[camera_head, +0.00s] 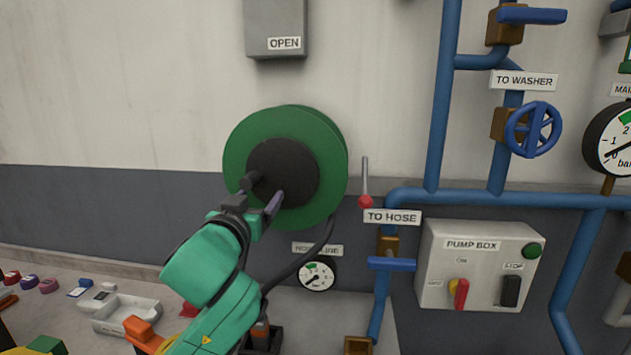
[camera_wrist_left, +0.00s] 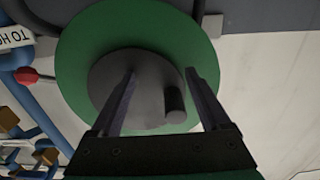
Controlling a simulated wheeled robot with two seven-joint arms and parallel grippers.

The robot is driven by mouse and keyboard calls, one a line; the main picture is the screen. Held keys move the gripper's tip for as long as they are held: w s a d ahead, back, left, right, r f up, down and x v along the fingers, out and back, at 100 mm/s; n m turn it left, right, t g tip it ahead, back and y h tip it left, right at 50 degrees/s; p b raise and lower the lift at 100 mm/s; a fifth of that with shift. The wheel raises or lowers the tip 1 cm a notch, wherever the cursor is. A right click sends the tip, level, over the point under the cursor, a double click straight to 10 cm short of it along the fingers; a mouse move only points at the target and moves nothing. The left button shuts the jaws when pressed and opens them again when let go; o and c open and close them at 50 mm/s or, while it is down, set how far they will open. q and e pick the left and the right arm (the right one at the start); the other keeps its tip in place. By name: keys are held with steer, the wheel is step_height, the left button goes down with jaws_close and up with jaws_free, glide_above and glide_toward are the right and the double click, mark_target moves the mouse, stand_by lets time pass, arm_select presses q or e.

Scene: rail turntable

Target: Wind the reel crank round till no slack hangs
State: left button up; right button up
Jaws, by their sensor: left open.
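The reel (camera_head: 235,150) is a green disc on the wall with a dark round hub (camera_head: 300,165). The reel fills the upper middle of the left wrist view (camera_wrist_left: 75,55), where the crank handle (camera_wrist_left: 175,105) is a short dark knob standing off the grey hub. A dark hose (camera_head: 310,258) hangs in a curve from the reel's lower right. My left gripper (camera_head: 264,189) is open in front of the hub. In the left wrist view its fingers (camera_wrist_left: 161,71) stand either side of the handle, which is nearer the right finger; contact is not clear. My right gripper is out of view.
A red-tipped lever (camera_head: 365,185) stands just right of the reel. Blue pipes (camera_head: 440,100), a pump box (camera_head: 475,265) and a small gauge (camera_head: 318,275) are right and below. A grey box (camera_head: 275,25) hangs above. A white tray (camera_head: 125,313) lies low left.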

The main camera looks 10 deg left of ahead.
arm_select(q)
steer(key=s, duration=0.9)
steer(key=shift+b, duration=0.3)
